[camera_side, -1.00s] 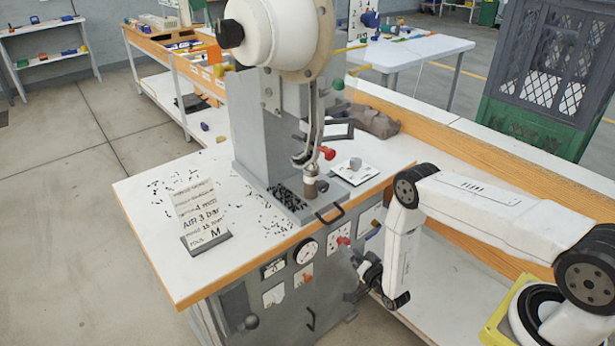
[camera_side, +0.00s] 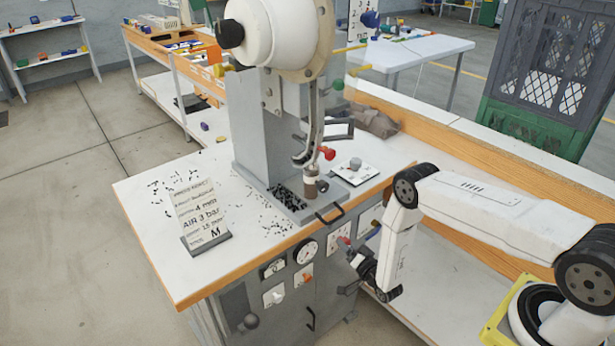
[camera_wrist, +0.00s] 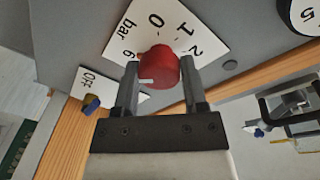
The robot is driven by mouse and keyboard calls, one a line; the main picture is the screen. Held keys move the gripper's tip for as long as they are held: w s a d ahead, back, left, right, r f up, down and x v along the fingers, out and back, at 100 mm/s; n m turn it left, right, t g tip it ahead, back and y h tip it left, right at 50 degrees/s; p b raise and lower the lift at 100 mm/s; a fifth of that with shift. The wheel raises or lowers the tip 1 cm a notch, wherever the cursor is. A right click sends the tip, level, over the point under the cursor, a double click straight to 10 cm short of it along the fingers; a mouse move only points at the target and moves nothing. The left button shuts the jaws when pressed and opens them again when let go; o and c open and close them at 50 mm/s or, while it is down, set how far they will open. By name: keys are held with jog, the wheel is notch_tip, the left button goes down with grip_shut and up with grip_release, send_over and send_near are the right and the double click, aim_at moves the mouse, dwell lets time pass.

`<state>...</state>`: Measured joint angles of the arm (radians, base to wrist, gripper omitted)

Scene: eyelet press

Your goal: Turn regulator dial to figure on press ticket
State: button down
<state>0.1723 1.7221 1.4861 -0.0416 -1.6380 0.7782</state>
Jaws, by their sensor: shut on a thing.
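The red regulator dial (camera_wrist: 160,66) sits on a white scale plate (camera_wrist: 204,36) in the wrist view. Figures 0, 1, 2 and 6 and the word bar show; the lower part of the scale is hidden. A white mark on the dial lies at its lower left, below the 6. My gripper (camera_wrist: 160,72) is shut on the dial, one finger on each side. In the side view, my gripper (camera_side: 352,252) is at the press front, by the red dial (camera_side: 344,241). The press ticket (camera_side: 199,211) stands on the table at left; one line reads AIR 3 bar.
A round gauge (camera_side: 305,251) and small switch plates sit left of the dial on the cabinet front. A blue-handled valve (camera_wrist: 91,104) by an OFF label lies close to my gripper. Small dark bits lie scattered on the table.

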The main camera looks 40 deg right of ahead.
jog(key=shift+n, duration=0.3)
jog(key=n+y, duration=0.1)
jog(key=n, duration=0.8)
jog(key=n+y, duration=0.1)
jog(key=n, duration=0.9)
jog(key=n+t+y, duration=0.1)
jog(key=n, duration=0.8)
jog(key=shift+d+f+n+y, duration=0.15)
jog(key=shift+d+n+y, duration=0.15)
jog(key=shift+n+y, duration=0.1)
jog(key=shift+c, duration=0.7)
grip_release()
jog(key=shift+s, duration=0.15)
